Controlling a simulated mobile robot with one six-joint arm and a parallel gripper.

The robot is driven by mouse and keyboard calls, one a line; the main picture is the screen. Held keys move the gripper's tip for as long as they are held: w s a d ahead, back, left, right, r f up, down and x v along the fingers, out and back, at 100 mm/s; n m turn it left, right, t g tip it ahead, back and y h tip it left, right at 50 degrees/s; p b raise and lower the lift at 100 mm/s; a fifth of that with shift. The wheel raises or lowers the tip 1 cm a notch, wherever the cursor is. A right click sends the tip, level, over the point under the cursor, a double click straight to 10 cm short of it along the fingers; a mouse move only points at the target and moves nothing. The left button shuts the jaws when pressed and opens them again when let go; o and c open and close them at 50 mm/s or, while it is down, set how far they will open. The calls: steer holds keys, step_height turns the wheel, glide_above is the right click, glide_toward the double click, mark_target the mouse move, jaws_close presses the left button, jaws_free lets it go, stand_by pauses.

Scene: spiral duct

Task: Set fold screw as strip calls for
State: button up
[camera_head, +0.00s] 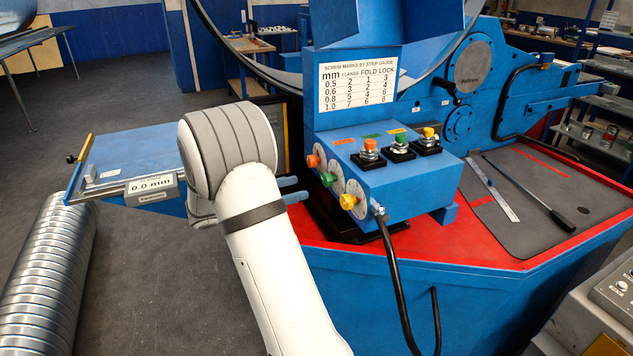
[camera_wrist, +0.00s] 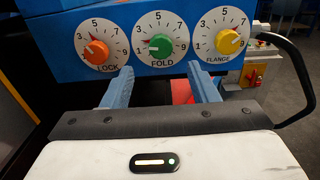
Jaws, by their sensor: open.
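The fold screw is a green knob (camera_wrist: 160,46) on a white dial marked FOLD, in the middle of three dials in the wrist view. It also shows in the head view (camera_head: 328,179). Its pointer seems to face left, near the low numbers; the exact mark is unclear. My gripper (camera_wrist: 161,78) is open and empty, its blue fingers just below and in front of this dial, apart from the knob. The gauge display (camera_head: 151,184) reads 0.0 mm. The chart (camera_head: 357,82) gives FOLD 1, 2, 4 and 6 for 0.5, 0.6, 0.8 and 1.0 mm.
An orange LOCK knob (camera_wrist: 96,52) and a yellow FLANGE knob (camera_wrist: 228,41) flank the fold knob closely. Push buttons (camera_head: 399,149) stand on the box top. A black cable (camera_head: 391,260) hangs at the box's right. A ruler (camera_head: 489,187) lies on the red table.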

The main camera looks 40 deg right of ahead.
mark_target(324, 181)
steer(key=x, duration=0.7)
steer(key=shift+p, duration=0.4)
steer(key=shift+c, duration=0.3)
steer(key=c, duration=0.9)
